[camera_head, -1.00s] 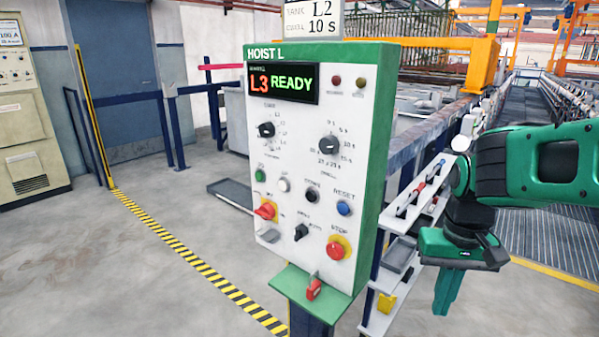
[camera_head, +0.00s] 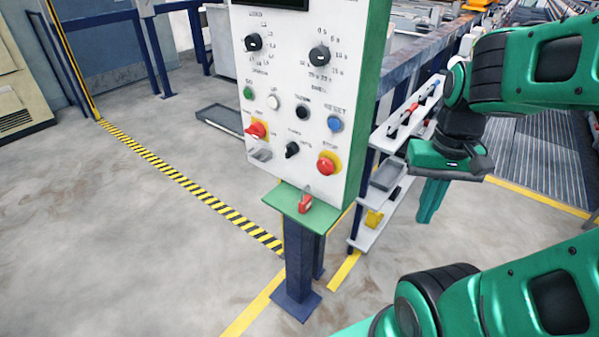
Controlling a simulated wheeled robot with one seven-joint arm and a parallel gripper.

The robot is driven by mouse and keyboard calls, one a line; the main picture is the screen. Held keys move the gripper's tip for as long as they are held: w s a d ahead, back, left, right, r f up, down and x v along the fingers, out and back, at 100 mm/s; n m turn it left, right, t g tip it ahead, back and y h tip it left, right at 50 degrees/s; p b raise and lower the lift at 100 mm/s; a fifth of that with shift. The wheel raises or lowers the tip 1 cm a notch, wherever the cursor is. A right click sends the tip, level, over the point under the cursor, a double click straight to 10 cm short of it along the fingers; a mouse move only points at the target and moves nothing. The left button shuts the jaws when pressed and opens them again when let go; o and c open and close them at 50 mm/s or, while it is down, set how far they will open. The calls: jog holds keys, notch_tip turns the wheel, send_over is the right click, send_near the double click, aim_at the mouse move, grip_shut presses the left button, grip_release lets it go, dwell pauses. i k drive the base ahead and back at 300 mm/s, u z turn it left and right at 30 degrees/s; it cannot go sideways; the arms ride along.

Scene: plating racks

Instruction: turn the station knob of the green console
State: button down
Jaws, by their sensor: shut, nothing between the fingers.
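The console (camera_head: 300,110), white-faced with green edges, stands on a dark blue post. Two black dials sit high on its face: the left dial (camera_head: 254,42) and the right dial (camera_head: 320,56), which has time marks around it. The left dial's small labels are too blurred to read, but it looks like the station knob. My gripper (camera_head: 428,203) hangs to the right of the console, pointing down with its fingers shut and empty. It is apart from the console and both dials. The top of the console is cut off by the picture's edge.
Lower on the face are several buttons, a red switch (camera_head: 256,130) and a red stop button (camera_head: 327,163). A green ledge (camera_head: 322,217) with a red padlock juts out below. A shelf rack (camera_head: 405,140) stands behind my gripper. The floor at left is open.

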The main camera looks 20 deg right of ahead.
aim_at(253, 42)
jog(key=z, duration=0.55)
jog(key=k, duration=1.25)
jog(key=u, duration=0.9)
jog(key=i, duration=1)
